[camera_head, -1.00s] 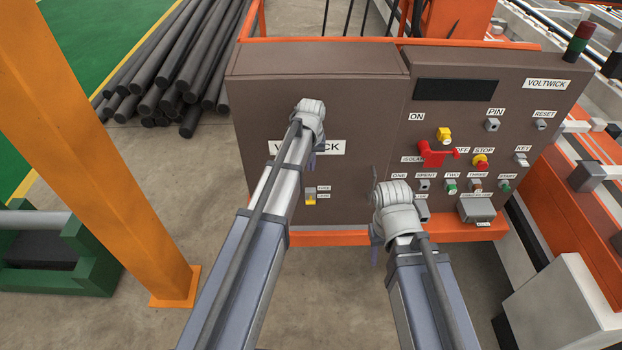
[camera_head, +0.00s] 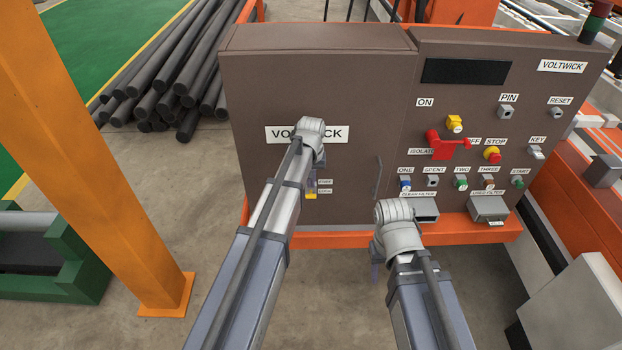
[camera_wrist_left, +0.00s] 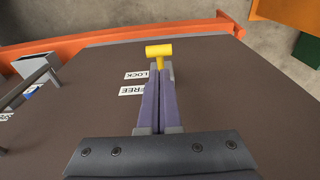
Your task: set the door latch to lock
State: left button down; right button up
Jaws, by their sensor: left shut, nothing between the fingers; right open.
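The yellow door latch (camera_head: 312,195) is on the brown cabinet door, beside two small labels. In the left wrist view the latch (camera_wrist_left: 159,50) is a yellow crossbar on a short stem, level with or just past the LOCK label (camera_wrist_left: 136,75); the FREE label (camera_wrist_left: 131,91) is nearer the wrist. My left gripper (camera_wrist_left: 158,70) is shut and empty, its tips right at the latch's stem; whether they touch it I cannot tell. In the head view its fingers (camera_head: 312,181) are partly hidden by the arm. My right gripper (camera_head: 375,272) hangs below the cabinet, mostly hidden, open and away from the latch.
A dark door handle (camera_head: 378,178) stands right of the latch. The control panel to the right carries several buttons and a red isolator lever (camera_head: 446,147). An orange rail (camera_head: 470,229) runs under the cabinet. An orange post (camera_head: 110,150) stands at left.

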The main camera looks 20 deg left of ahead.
pick_arm(q)
jog(key=shift+s+d+f, duration=0.15)
jog(key=shift+s+f, duration=0.35)
jog(key=shift+f, duration=0.1)
pick_arm(e)
jog(key=shift+f, duration=0.6)
